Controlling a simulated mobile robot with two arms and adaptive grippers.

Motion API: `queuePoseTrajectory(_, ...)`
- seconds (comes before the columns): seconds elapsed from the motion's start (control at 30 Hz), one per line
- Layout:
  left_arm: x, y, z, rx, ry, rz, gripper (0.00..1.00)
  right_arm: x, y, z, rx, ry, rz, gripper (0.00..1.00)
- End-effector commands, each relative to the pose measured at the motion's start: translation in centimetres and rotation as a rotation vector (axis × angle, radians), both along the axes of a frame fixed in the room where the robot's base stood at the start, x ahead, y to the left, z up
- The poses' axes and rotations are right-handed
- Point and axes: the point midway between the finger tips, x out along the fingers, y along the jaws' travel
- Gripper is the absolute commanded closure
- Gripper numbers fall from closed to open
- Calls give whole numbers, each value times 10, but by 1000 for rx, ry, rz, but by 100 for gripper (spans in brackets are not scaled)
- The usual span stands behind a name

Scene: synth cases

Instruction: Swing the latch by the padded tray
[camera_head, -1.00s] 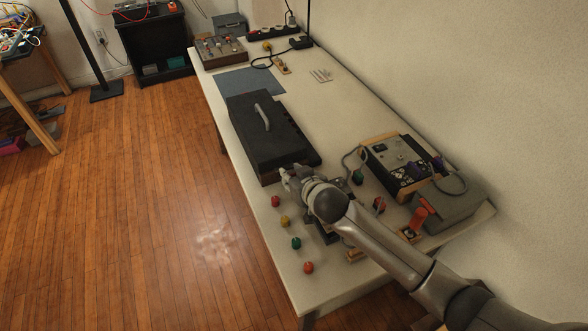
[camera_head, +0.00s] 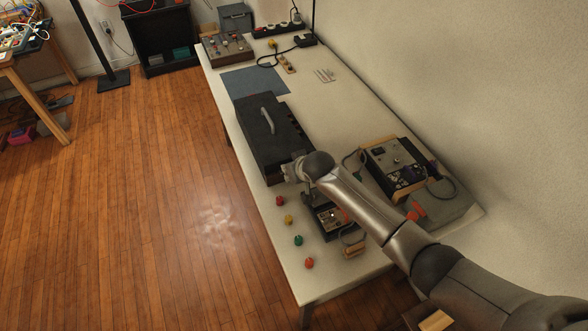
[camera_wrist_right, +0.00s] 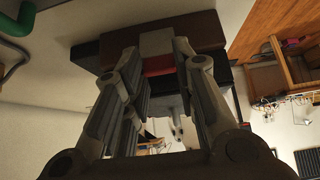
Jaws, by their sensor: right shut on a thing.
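A long dark case (camera_head: 262,146) with a grey handle (camera_head: 267,120) on its lid lies on the white table. My right gripper (camera_head: 288,171) is at the case's near end, and my arm and wrist hide much of that end. In the right wrist view my right gripper (camera_wrist_right: 158,80) is shut on a small grey latch (camera_wrist_right: 157,43), with a red patch just below it, against the dark and brown case body. I cannot make out a padded tray; the lid looks down. My left gripper is not in view.
Red, yellow, green and orange knobs (camera_head: 288,219) stand along the near left table edge. A small dark device (camera_head: 328,220) sits beneath my right arm. A panelled instrument (camera_head: 395,160) with cables stands at right. A blue mat (camera_head: 255,82) lies beyond the case.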

Motion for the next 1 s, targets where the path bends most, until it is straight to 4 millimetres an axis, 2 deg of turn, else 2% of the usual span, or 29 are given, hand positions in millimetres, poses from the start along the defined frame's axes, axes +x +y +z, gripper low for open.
queuePoseTrajectory(0.03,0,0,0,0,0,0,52,0,0,0,1,-2,0,97)
queuePoseTrajectory(0.07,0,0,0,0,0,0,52,0,0,0,1,-2,0,72)
queuePoseTrajectory(0.23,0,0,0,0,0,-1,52,0,0,0,1,-2,0,52)
queuePoseTrajectory(0.67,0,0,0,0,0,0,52,-3,-1,4,1,-1,-1,52)
queuePoseTrajectory(1.0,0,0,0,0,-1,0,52,-30,-10,39,2,-3,1,52)
